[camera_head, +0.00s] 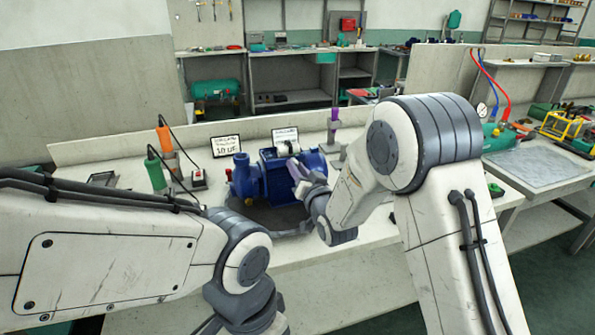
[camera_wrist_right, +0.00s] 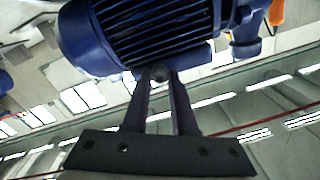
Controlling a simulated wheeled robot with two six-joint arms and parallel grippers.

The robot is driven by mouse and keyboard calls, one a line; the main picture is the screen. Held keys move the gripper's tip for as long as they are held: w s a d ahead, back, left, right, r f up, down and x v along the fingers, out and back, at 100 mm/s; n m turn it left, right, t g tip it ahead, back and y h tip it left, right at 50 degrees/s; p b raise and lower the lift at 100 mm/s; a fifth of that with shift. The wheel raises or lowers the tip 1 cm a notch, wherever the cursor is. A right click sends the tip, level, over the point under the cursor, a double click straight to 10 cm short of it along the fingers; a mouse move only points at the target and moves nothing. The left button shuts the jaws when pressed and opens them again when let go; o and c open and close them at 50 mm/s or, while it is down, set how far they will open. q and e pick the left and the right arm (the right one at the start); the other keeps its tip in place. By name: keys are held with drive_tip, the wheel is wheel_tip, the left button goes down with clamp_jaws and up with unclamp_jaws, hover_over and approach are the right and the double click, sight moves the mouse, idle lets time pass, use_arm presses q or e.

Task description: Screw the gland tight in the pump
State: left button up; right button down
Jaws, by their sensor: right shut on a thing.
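The blue pump (camera_head: 248,181) with its ribbed motor stands on the bench, on a dark round base. My right gripper (camera_head: 296,168) is at the right side of the pump. In the right wrist view its fingers (camera_wrist_right: 160,78) close on a small round grey piece (camera_wrist_right: 160,73), right at the edge of the ribbed blue motor (camera_wrist_right: 150,30). The piece is mostly hidden between the fingertips, and I cannot tell whether it is the gland or whether it touches the pump. My left arm comes in at the lower left; its gripper is out of the picture.
An orange-handled tool (camera_head: 164,137) and a green-handled tool (camera_head: 155,171) with cables stand left of the pump. A small switch box (camera_head: 199,180) is beside them. Two label cards (camera_head: 226,146) stand behind, and a purple-topped holder (camera_head: 333,122) stands at the back right.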

drive_tip(key=shift+m, duration=0.7)
drive_tip(key=m+b, duration=0.1)
drive_tip(key=m, duration=0.2)
drive_tip(key=shift+m, duration=0.3)
drive_tip(key=c, duration=0.8)
unclamp_jaws()
